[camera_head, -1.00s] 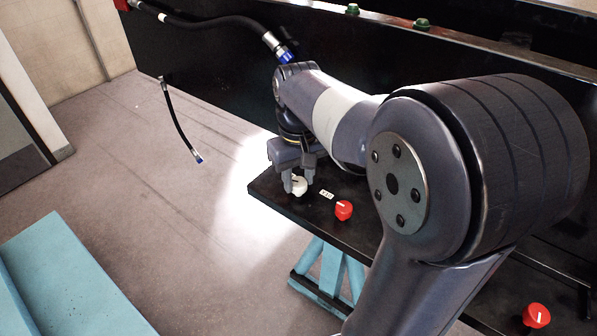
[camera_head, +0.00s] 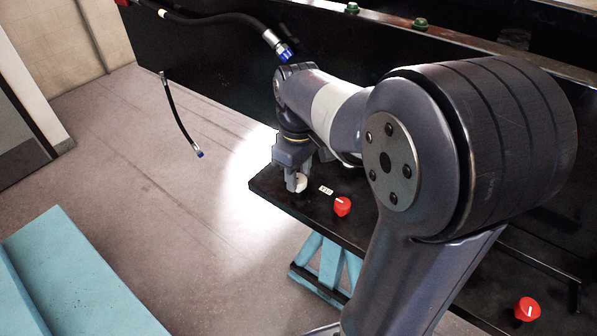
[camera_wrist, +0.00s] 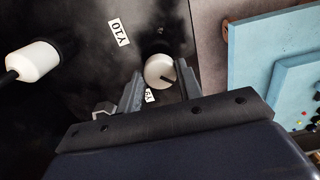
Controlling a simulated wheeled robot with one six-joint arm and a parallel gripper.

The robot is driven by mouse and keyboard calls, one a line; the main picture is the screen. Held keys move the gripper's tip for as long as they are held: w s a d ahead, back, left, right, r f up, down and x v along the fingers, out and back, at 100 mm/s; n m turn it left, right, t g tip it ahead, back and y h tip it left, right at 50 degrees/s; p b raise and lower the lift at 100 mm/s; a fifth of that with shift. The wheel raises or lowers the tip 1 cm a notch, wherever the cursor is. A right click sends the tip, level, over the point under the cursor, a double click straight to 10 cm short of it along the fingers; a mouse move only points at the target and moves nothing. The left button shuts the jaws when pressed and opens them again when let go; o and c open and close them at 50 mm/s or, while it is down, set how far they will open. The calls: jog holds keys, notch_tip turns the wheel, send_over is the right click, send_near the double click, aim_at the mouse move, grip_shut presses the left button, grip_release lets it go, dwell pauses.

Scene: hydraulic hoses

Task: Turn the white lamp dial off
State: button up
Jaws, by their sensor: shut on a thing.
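The white lamp dial (camera_head: 301,182) sits near the left end of the black panel. It also shows in the wrist view (camera_wrist: 160,70) as a round white knob with a dark mark at its lower right edge. My gripper (camera_head: 297,182) points down at the dial and is shut on it, with a finger on either side. In the wrist view my gripper (camera_wrist: 160,82) has the knob between its fingertips. In the head view the nearer finger hides part of the dial. A bright patch of light (camera_head: 245,190) lies on the floor beside the panel.
A red dial (camera_head: 342,206) and a small white label (camera_head: 326,190) are just right of my gripper. Another red dial (camera_head: 528,309) is farther right. A black hose (camera_head: 225,18) crosses above, and a loose hose (camera_head: 180,118) is at the left.

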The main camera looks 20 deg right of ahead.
aim_at(298, 178)
jog(key=o, duration=1)
jog(key=shift+r, duration=0.1)
notch_tip(298, 178, up, 11)
jog(key=shift+f, duration=0.3)
notch_tip(298, 178, down, 11)
jog(key=shift+r, duration=0.2)
dwell(0.4)
jog(key=shift+r, duration=0.1)
